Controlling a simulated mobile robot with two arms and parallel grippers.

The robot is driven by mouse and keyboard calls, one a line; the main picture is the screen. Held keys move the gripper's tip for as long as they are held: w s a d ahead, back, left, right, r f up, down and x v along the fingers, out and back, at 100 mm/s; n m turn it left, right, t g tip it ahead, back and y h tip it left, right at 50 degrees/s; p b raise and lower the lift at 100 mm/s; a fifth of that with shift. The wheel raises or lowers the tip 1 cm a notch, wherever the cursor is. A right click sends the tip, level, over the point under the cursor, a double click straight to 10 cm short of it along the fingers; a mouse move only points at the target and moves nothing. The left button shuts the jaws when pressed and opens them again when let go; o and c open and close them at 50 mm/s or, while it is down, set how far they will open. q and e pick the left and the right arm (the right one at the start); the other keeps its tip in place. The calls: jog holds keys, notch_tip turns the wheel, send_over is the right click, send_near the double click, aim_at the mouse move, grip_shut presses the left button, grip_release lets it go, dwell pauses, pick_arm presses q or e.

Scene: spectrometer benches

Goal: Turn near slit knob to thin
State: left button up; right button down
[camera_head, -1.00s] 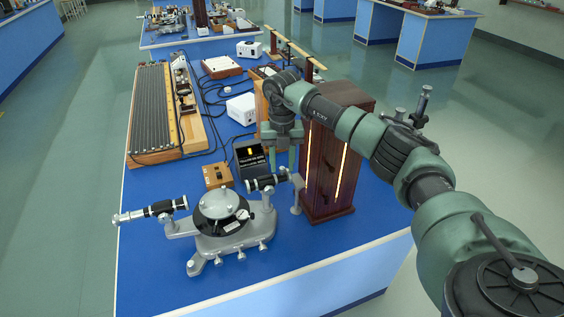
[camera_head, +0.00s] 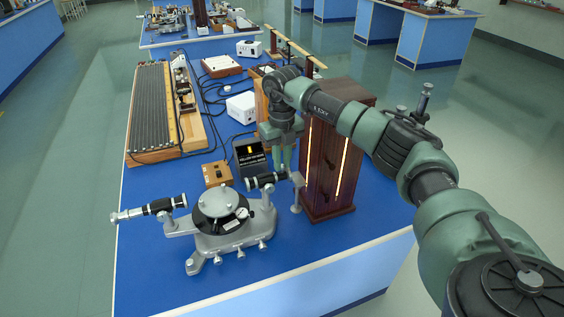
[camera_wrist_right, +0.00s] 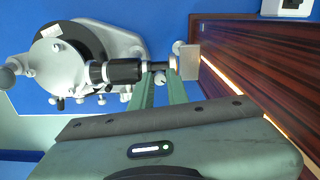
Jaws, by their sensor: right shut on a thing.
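The silver spectrometer (camera_head: 220,228) stands at the near end of the blue bench, with a round dark table in its middle. Its black collimator tube (camera_head: 262,180) points right toward the wooden lamp box. My right gripper (camera_head: 284,170) reaches down to this slit end. In the wrist view its green fingers (camera_wrist_right: 160,77) are shut on the small slit knob, mostly hidden between the tips. My left gripper is not in view.
The tall wooden lamp box (camera_head: 334,160) with glowing slits stands close to the right of my fingers. A dark meter box (camera_head: 250,154) and a small wooden box (camera_head: 217,174) lie behind the spectrometer. The telescope (camera_head: 150,209) sticks out left.

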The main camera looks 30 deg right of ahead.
jog(key=n+b, duration=0.1)
jog(key=n, duration=0.8)
jog(key=shift+n, duration=0.4)
jog(key=shift+r+n+b, duration=0.1)
jog(key=shift+n+b, duration=0.3)
jog(key=shift+n, duration=1.2)
jog(key=c, duration=1.4)
grip_release()
jog(key=shift+o, duration=0.2)
jog(key=shift+n, duration=0.3)
notch_tip(320, 180, up, 8)
jog(key=shift+f+b, duration=0.1)
jog(key=shift+b, duration=0.85)
